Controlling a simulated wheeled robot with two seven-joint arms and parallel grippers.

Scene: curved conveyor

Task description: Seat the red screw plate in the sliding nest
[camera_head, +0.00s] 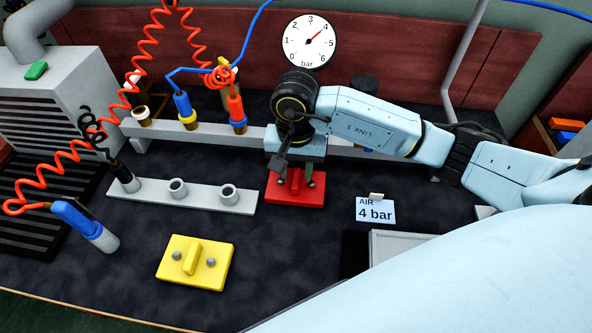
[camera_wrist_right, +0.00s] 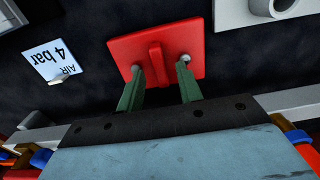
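The red screw plate (camera_head: 296,199) lies flat on the dark table with a raised rib across its middle. My right gripper (camera_head: 296,178) is above it, fingers pointing down. In the right wrist view the green fingers (camera_wrist_right: 160,72) are apart, one on each side of the red plate's (camera_wrist_right: 125,47) rib, with a gap to it. The tips are over or near the plate's screws; contact cannot be told. A grey raised frame beside a black patch (camera_head: 393,236), possibly the sliding nest, is partly hidden by my arm. My left gripper is not in view.
A yellow plate with two screws (camera_head: 195,262) lies front left. A grey strip with sockets (camera_head: 205,198) stands left of the red plate. A grey rail (camera_head: 262,135) with hanging tools runs behind. An "AIR 4 bar" card (camera_head: 375,211) stands right.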

